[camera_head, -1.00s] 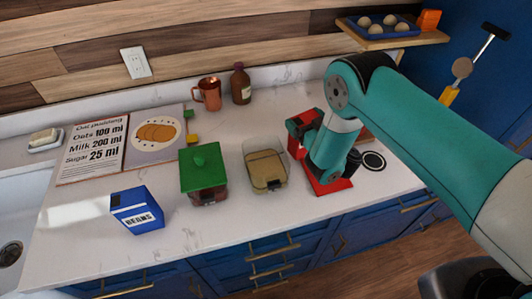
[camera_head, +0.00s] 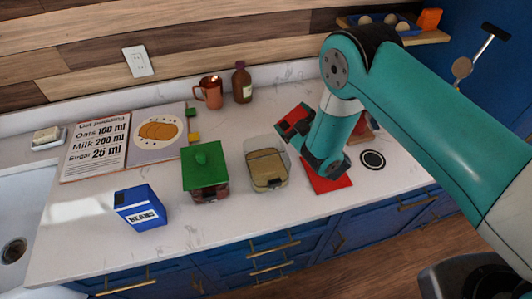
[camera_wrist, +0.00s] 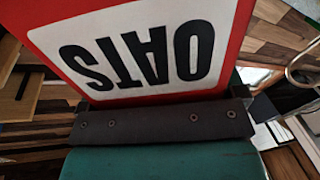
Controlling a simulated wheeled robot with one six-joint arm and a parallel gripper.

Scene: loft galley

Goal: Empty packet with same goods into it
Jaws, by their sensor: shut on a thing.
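My gripper (camera_head: 304,142) is shut on a red packet (camera_head: 292,120), tilted above the counter. In the wrist view the packet (camera_wrist: 225,45) fills much of the picture; its white label reads OATS, upside down. A clear container (camera_head: 282,150) with tan contents stands just left of and below the packet. Left of it is a clear container with a green lid (camera_head: 205,165) and dark reddish contents. A blue packet marked BEANS (camera_head: 140,207) stands further left. The packet's mouth cannot be made out.
A red mat (camera_head: 328,178) lies under my arm, with a dark round thing (camera_head: 373,160) to its right. A copper mug (camera_head: 211,92) and brown bottle (camera_head: 242,84) stand at the back. An open recipe book (camera_head: 96,150) lies left. The front counter is clear.

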